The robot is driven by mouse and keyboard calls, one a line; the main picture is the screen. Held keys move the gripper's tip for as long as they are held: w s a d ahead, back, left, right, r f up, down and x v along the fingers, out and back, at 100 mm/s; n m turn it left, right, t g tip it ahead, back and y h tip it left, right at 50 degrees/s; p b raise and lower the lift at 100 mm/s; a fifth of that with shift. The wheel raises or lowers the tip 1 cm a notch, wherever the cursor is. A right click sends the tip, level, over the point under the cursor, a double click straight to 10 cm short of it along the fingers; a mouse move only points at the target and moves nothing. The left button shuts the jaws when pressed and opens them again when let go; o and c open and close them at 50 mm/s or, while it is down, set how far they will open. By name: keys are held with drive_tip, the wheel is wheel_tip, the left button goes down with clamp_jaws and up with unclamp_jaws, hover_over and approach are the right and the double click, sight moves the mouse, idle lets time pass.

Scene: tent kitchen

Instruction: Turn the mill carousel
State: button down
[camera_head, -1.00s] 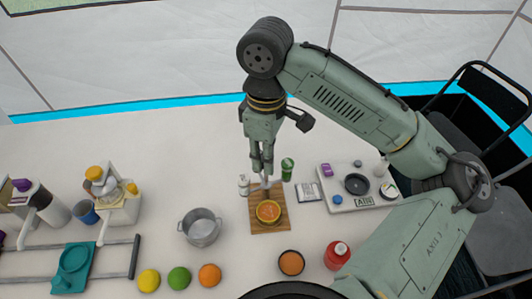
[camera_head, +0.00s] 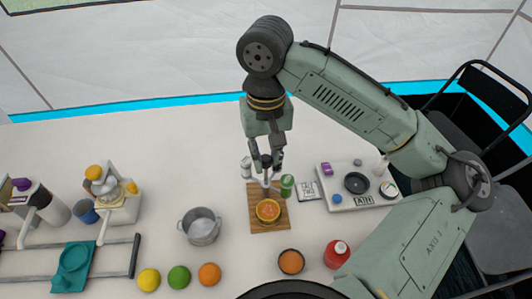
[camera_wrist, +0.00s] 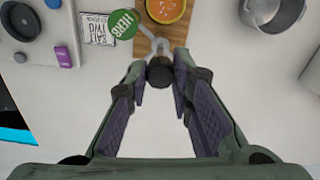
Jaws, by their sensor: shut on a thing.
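My gripper (camera_head: 267,164) points straight down behind a wooden board (camera_head: 254,221), and its fingers close from both sides on a dark round knob (camera_wrist: 160,74). I take this knob for the top of the mill carousel. A pale arm reaches from it toward a green mill (camera_head: 287,185), whose green lid (camera_wrist: 123,24) has lettering on it. A white mill (camera_head: 246,167) stands on the left side of the gripper in the head view. The carousel's base is mostly hidden under my fingers.
A label card (camera_head: 307,191) and a grey panel (camera_head: 358,186) are to the right. A metal pot (camera_head: 202,226) is to the left. The white table behind is clear.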

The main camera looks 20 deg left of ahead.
drive_tip(key=m, duration=0.5)
drive_tip(key=shift+m, duration=2.6)
drive_tip(key=c, duration=1.4)
unclamp_jaws()
wheel_tip(320, 180, up, 12)
